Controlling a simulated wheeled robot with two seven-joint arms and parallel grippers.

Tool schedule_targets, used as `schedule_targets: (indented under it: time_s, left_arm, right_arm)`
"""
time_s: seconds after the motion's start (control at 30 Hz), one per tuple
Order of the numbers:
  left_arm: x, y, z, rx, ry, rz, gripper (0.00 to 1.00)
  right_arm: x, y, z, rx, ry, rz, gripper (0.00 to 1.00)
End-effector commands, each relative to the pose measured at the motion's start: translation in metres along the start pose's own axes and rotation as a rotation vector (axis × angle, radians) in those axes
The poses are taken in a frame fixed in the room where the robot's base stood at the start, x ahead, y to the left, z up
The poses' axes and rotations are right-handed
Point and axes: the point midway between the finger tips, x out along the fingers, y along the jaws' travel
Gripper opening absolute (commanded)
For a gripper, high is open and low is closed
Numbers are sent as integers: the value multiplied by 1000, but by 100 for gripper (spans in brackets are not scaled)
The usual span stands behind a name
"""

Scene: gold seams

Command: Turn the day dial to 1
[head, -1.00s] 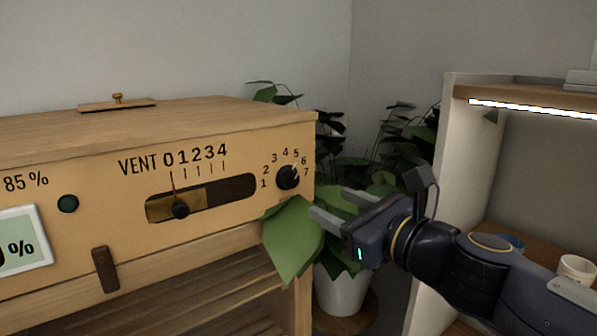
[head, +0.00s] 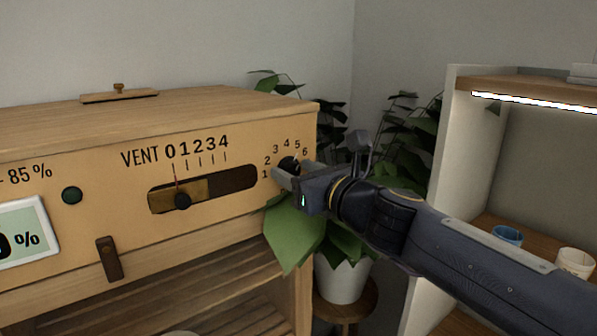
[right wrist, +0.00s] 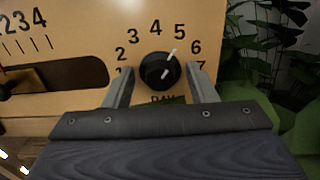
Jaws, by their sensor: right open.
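The day dial (right wrist: 158,72) is a round black knob with a white pointer line, on the wooden cabinet's front, ringed by the numbers 1 to 7. In the right wrist view its white mark points to the upper right, near 5. My right gripper (right wrist: 160,90) is open, with one finger on each side of the dial and a gap to it on both sides. In the head view my right gripper (head: 284,172) covers most of the dial (head: 289,163). My left gripper is not in view.
The vent slider (head: 182,200) sits left of the dial, near 0. Green leaves (head: 292,232) of a potted plant hang just below the gripper. A shelf (head: 450,180) with cups stands at the right.

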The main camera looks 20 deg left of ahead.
Motion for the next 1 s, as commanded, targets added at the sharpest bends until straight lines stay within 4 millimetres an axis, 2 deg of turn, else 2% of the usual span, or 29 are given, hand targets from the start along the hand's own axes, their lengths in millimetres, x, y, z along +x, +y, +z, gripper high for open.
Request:
schedule_targets:
  time_s: [0.03,0.23,0.27,0.67,1.0]
  left_arm:
    - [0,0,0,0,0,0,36]
    - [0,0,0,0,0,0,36]
    - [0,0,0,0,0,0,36]
    - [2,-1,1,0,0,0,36]
    - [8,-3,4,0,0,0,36]
  right_arm:
    - [0,0,0,0,0,0,48]
    - [0,0,0,0,0,0,21]
    - [0,0,0,0,0,0,20]
    - [0,0,-1,-94,0,-1,20]
    - [0,0,-1,-376,0,-1,20]
